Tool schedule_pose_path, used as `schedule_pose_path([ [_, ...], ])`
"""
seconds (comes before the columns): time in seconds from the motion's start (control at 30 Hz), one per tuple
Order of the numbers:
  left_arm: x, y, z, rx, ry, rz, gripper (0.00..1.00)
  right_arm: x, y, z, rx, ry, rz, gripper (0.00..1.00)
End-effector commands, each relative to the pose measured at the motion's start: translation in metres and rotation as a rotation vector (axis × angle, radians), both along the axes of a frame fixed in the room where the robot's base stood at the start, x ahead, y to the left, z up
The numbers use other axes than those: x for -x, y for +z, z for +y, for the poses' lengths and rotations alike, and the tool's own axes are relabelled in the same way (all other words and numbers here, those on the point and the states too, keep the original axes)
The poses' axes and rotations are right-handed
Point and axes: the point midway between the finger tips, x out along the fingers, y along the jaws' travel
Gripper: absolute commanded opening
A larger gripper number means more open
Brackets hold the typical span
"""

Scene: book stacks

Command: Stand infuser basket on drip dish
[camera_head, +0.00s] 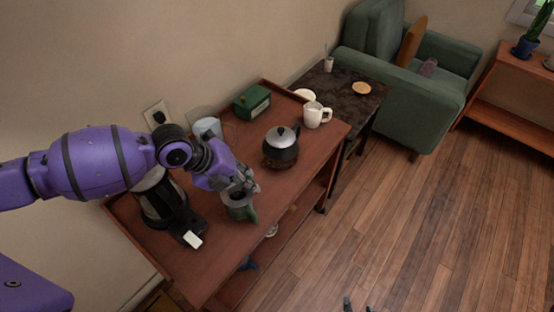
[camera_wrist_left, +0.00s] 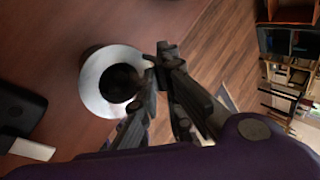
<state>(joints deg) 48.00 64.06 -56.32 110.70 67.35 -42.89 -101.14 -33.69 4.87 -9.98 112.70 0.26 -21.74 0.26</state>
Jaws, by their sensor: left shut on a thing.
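In the left wrist view my left gripper (camera_wrist_left: 160,55) is shut at the edge of a round, pale-rimmed piece with a dark inside, which looks like the infuser basket (camera_wrist_left: 91,82). A pale dish (camera_head: 305,94), possibly the drip dish, lies behind the white mug at the cart's far end. Two dark fingertips of my right gripper (camera_head: 357,306) show apart at the bottom edge.
A black coffee maker (camera_head: 160,200) stands close left of my left gripper. A dark kettle with a silver lid (camera_head: 281,147), a white mug (camera_head: 317,115), a green box (camera_head: 252,102) and a pale cup (camera_head: 207,127) stand farther back. The cart's (camera_head: 300,187) right front is clear.

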Motion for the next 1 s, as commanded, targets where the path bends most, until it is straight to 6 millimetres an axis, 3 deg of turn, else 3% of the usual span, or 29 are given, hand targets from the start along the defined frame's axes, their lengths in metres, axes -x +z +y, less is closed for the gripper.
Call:
schedule_pose_path([
  [0.07, 0.001, -0.006, 0.000, 0.000, 0.001, 0.005, 0.00, 0.004, -0.004, -0.002, 0.004, 0.002, 0.007, 0.39],
  [0.1, 0.001, -0.006, 0.000, -0.001, 0.001, 0.003, 0.08, 0.003, -0.004, -0.002, 0.005, 0.002, 0.006, 0.39],
  [0.23, 0.001, -0.004, 0.001, -0.001, 0.001, 0.003, 0.25, 0.003, -0.003, -0.004, 0.009, 0.002, 0.005, 0.39],
  [0.6, 0.001, 0.000, 0.003, 0.000, 0.001, 0.000, 0.25, -0.001, 0.002, -0.003, 0.005, -0.002, -0.005, 0.39],
  [1.0, 0.019, 0.048, 0.036, -0.003, 0.001, 0.004, 0.25, 0.006, -0.010, -0.002, 0.002, -0.011, 0.008, 0.39],
])
